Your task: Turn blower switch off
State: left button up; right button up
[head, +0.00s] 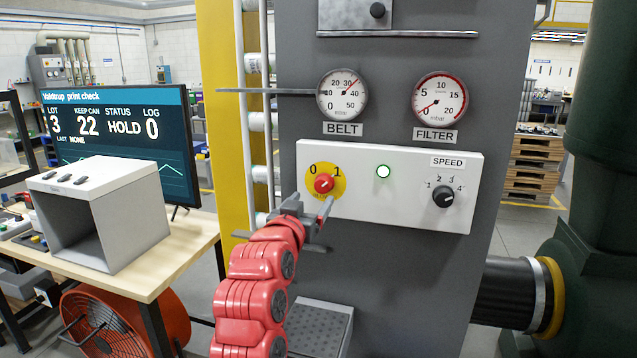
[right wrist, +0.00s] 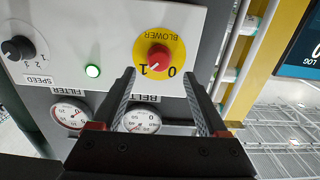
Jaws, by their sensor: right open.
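The blower switch is a red knob (head: 324,184) on a yellow disc, mounted on a white panel (head: 410,212). Its white mark points toward 1, up and to the right in the head view. It also shows in the right wrist view (right wrist: 158,57), with the 0 and 1 upside down. My right gripper (head: 313,201) is open and empty, just below and left of the knob in the head view. In the right wrist view its two fingers (right wrist: 158,76) stand on either side of the knob's line, with the knob just past the tips. My left gripper is out of view.
A lit green lamp (head: 383,171) and a black speed knob (head: 443,196) sit on the same panel. Two gauges, belt (head: 342,95) and filter (head: 440,99), are above it. A table with a grey box (head: 105,200) and a screen (head: 120,135) stands at left.

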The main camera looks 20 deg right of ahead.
aim_at(321, 188)
jog(key=p+x, duration=0.1)
jog(key=x, duration=0.4)
jog(key=shift+s+d+r, duration=0.1)
jog(key=shift+r, duration=0.1)
jog(key=shift+w+d+f+p, duration=0.15)
jog(key=shift+w+d+p, duration=0.2)
jog(key=shift+w, duration=0.25)
grip_shut()
